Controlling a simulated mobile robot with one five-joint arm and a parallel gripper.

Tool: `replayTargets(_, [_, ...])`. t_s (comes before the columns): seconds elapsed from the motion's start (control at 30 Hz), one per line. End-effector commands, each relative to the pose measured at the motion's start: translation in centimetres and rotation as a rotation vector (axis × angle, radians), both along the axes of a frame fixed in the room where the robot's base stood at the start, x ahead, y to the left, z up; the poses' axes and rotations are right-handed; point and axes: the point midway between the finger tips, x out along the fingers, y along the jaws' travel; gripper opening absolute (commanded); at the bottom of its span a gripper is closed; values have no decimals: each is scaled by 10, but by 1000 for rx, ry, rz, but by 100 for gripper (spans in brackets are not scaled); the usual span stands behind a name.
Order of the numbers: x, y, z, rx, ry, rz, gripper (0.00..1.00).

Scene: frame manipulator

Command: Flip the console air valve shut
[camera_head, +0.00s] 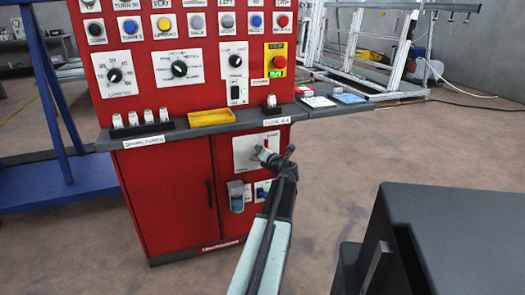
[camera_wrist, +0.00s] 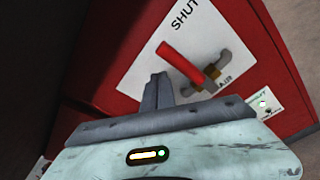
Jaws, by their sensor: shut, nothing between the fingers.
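The air valve has a red lever handle (camera_wrist: 184,63) and a brass and grey body (camera_wrist: 221,67). It sits on a white plate (camera_wrist: 139,76) marked SHUT on the front of the red console. In the wrist view the lever lies diagonally, its free end toward the SHUT lettering. The plate also shows in the head view (camera_head: 243,152), where my arm partly covers the valve. My gripper (camera_wrist: 158,90) is shut and empty. Its fingertips are beside the lever, to its lower left in the wrist view. I cannot tell whether they touch it.
The red console (camera_head: 165,190) carries knobs, buttons and a grey ledge (camera_head: 219,127) above the valve. A yellow tray (camera_head: 211,117) lies on the ledge. A grey device (camera_head: 236,196) is mounted below the plate. A dark cabinet (camera_head: 465,215) stands at right. Open floor lies between.

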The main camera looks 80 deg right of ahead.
Motion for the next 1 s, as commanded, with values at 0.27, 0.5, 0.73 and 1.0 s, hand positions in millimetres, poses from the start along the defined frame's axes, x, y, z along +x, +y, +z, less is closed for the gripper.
replayTargets(0.27, [-13,49,-1,1,2,10,0])
replayTargets(0.5, [-41,84,-1,2,3,13,0])
replayTargets(0.73, [-44,88,-1,2,3,17,0])
replayTargets(1.0, [-44,87,-1,2,3,17,0])
